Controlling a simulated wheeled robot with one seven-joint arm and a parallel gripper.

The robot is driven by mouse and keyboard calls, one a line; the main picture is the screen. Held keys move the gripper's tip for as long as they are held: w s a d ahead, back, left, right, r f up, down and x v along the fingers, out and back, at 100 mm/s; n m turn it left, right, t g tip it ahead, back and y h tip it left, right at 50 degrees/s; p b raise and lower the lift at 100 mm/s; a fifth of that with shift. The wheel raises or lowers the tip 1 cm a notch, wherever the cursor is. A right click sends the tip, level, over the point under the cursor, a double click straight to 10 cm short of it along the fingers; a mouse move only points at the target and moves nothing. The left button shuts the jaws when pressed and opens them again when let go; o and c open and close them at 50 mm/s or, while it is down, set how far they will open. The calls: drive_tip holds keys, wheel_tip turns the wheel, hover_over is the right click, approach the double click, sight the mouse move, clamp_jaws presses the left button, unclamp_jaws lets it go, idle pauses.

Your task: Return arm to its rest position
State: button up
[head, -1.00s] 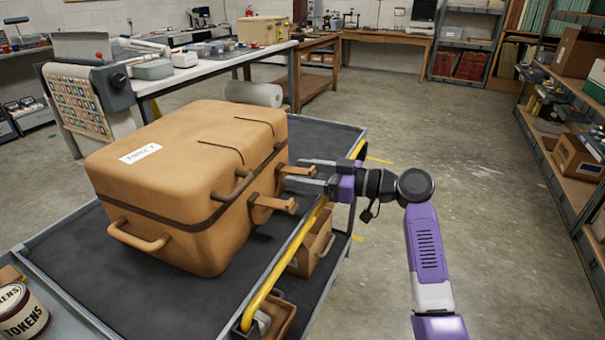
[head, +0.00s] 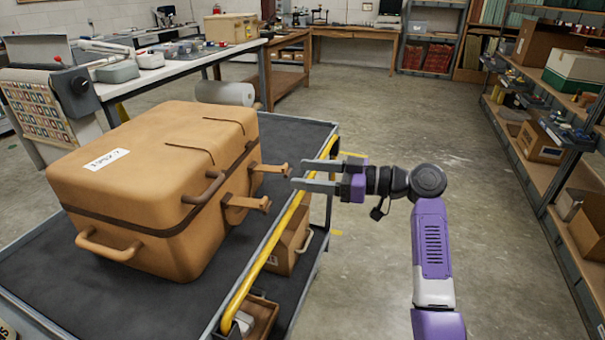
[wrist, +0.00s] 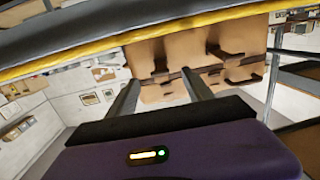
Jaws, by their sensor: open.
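My gripper (head: 304,174) is open and empty, pointing left above the cart's yellow rail in the head view. Its two fingers also show in the wrist view (wrist: 160,95), with nothing between them. A large tan case (head: 150,185) with a white label sits closed on the dark cart top. Two latch tabs (head: 247,203) stick out from its right side towards my gripper. A small gap shows between the fingertips and the tabs. The case also appears in the wrist view (wrist: 185,50).
The cart (head: 290,140) has a yellow rail (head: 265,262) along its right edge and boxes below. A shelf unit (head: 535,170) with boxes stands at the right. A white workbench (head: 185,65) is behind the case. The floor (head: 390,125) between cart and shelves is clear.

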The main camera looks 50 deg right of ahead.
idle(0.4)
drive_tip(key=w+d+m+t+h, duration=0.1)
drive_tip(key=d+m+t+h, duration=0.1)
drive_tip(key=d+m+h, duration=0.55)
drive_tip(key=s+a+f+m+g+h+p, duration=0.1)
drive_tip(key=s+a+f+m+h+p, duration=0.2)
drive_tip(key=s+a+f+m+h, duration=0.3)
drive_tip(key=s+a+r+n+g+y+p, duration=0.1)
drive_tip(key=s+a+r+n+y+p, duration=0.1)
drive_tip(key=s+a, duration=1.2)
drive_tip(key=s+a+r+n+g+y+p, duration=0.1)
drive_tip(key=s+a+n+y+p, duration=0.3)
drive_tip(key=s+a, duration=1)
drive_tip(key=r+n+p, duration=0.1)
drive_tip(key=n+p, duration=0.1)
drive_tip(key=p, duration=0.1)
drive_tip(key=shift+r, duration=0.25)
